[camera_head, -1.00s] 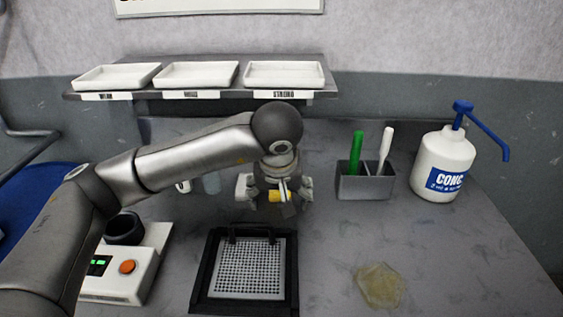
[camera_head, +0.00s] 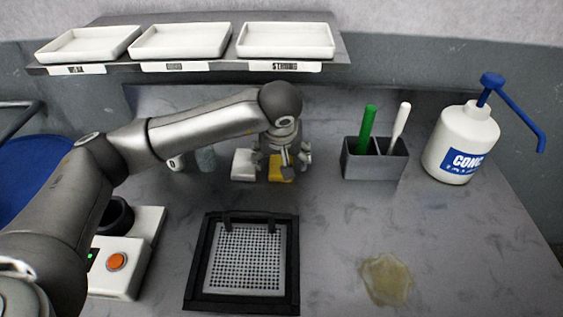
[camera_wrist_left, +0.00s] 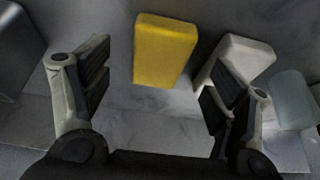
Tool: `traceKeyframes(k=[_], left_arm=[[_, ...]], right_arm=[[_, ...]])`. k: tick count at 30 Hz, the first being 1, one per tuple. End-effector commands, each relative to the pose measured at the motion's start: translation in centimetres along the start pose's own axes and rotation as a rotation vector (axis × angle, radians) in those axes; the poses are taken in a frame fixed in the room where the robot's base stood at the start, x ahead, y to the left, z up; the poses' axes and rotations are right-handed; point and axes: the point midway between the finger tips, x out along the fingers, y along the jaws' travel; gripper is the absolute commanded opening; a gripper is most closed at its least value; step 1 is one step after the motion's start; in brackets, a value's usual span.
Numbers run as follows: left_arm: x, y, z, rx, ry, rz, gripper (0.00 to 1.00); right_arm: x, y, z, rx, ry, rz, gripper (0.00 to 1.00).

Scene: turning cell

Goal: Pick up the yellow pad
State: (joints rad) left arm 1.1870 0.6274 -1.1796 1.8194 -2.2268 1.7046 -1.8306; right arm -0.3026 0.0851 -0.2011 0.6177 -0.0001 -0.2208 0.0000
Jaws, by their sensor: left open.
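The yellow pad (camera_head: 281,168) lies on the grey worktop towards the back, partly hidden by my left gripper in the head view. In the left wrist view the yellow pad (camera_wrist_left: 164,50) shows whole, a block ahead of the fingertips and between their lines. My left gripper (camera_head: 283,161) is open and empty, and its two fingers (camera_wrist_left: 155,90) stand apart on either side of bare worktop. A white pad (camera_head: 244,165) lies just left of the yellow one; in the wrist view this white pad (camera_wrist_left: 240,62) is close to the right-hand finger. My right gripper is out of view.
A grey holder (camera_head: 374,166) with a green and a white stick stands right of the gripper. A white pump bottle (camera_head: 464,140) is farther right. A black-framed perforated tray (camera_head: 209,262), a yellowish puddle (camera_head: 386,279) and a button box (camera_head: 118,285) lie nearer. White trays (camera_head: 284,52) sit on the shelf behind.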

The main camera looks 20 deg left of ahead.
Motion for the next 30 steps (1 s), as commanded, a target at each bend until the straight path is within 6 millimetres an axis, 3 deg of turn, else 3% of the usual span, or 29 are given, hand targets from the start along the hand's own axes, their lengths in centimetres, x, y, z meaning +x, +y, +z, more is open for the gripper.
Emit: traceKeyframes(k=[7, 16, 25, 30], left_arm=[[3.3, 0.0, -0.1, -0.001, -0.003, 0.0, 0.8], [3.8, -0.1, -0.1, 0.0, 0.0, 0.0, 0.79], [3.8, -0.1, -0.1, 0.0, 0.0, 0.0, 0.41], [3.8, -0.1, -0.1, 0.0, 0.0, 0.0, 0.39]], right_arm=[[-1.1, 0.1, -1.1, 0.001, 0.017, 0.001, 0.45], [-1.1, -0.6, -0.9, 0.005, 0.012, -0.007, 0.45], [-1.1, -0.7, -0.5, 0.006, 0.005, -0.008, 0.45], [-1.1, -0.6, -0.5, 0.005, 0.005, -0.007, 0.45]])
